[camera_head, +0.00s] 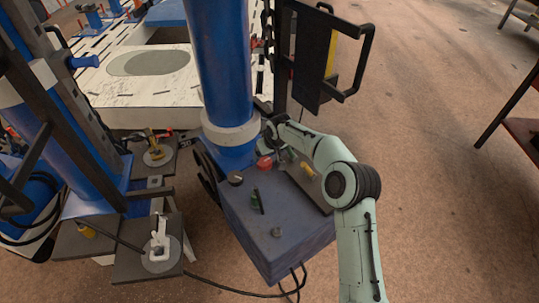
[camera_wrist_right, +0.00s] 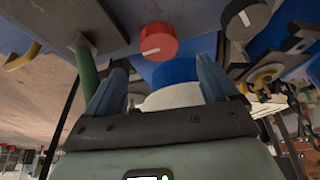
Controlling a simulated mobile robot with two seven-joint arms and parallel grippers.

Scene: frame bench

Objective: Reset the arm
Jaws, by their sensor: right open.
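My right arm (camera_head: 355,220) comes in from the bottom right of the head view. It bends at a dark joint and reaches left over the blue control box (camera_head: 285,232), close to the blue column. The fingertips are hard to make out there. In the right wrist view my right gripper (camera_wrist_right: 161,78) is open, with its two blue-grey fingers apart and nothing held between them. A red knob (camera_wrist_right: 158,42) shows just beyond the fingers, and a green lever (camera_wrist_right: 86,72) is close beside the left finger. My left gripper is not in view.
A thick blue column (camera_head: 220,70) stands behind the box. A black frame with a handle (camera_head: 357,65) rises behind the arm. A black knob (camera_wrist_right: 245,17) is at the upper right of the wrist view. Clear brown floor (camera_head: 440,150) lies to the right.

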